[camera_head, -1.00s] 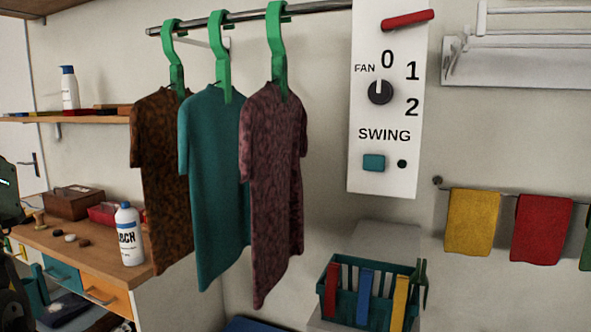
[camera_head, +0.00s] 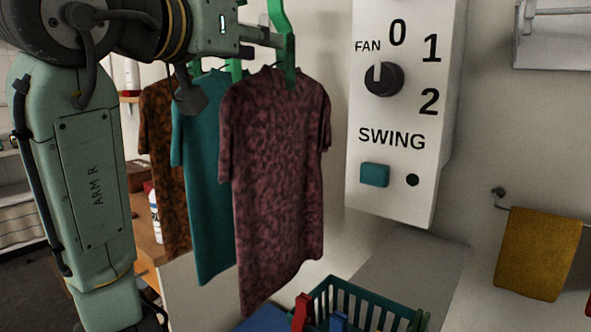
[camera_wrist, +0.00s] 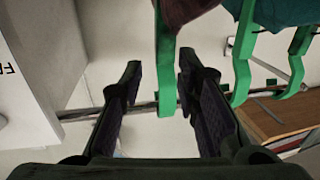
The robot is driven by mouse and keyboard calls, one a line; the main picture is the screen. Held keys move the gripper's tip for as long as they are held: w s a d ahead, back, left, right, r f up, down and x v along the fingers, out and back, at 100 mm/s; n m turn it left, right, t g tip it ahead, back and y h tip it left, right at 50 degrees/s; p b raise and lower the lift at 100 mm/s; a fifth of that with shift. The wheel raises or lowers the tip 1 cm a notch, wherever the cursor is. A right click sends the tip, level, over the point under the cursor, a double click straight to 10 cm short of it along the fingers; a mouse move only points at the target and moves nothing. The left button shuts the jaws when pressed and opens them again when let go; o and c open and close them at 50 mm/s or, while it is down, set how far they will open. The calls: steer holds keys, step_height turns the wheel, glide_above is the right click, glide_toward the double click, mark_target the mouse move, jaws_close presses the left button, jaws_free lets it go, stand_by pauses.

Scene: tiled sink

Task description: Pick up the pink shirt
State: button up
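The pink shirt (camera_head: 280,170), mottled dark pink, hangs from a green hanger (camera_head: 290,55) in the head view. My gripper (camera_head: 268,38) is at the upper part of that hanger, above the shirt. In the wrist view my gripper (camera_wrist: 160,80) is open, and the green hanger (camera_wrist: 166,65) stands between its two fingers, with a gap visible on both sides. A dark edge of the pink shirt (camera_wrist: 188,10) shows at the top of that view. The shirt still hangs freely. My arm hides the rail in the head view.
A teal shirt (camera_head: 205,180) and a brown patterned shirt (camera_head: 162,160) hang close by on the left. A white fan panel (camera_head: 400,180) is on the right. Below are a green basket (camera_head: 375,300) and, further right, a yellow towel (camera_head: 540,255).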

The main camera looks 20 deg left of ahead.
mark_target(285, 58)
steer(key=w+p, duration=0.1)
steer(key=w, duration=0.2)
steer(key=w+p, duration=0.1)
steer(key=w, duration=0.1)
steer(key=w+p, duration=0.2)
steer(key=w, duration=0.1)
steer(key=shift+w+d+r, duration=0.25)
steer(key=shift+w+r, duration=0.05)
steer(key=shift+r, duration=0.05)
steer(key=shift+w+d+f, duration=0.1)
steer(key=shift+w, duration=0.45)
steer(key=shift+c, duration=0.5)
jaws_close()
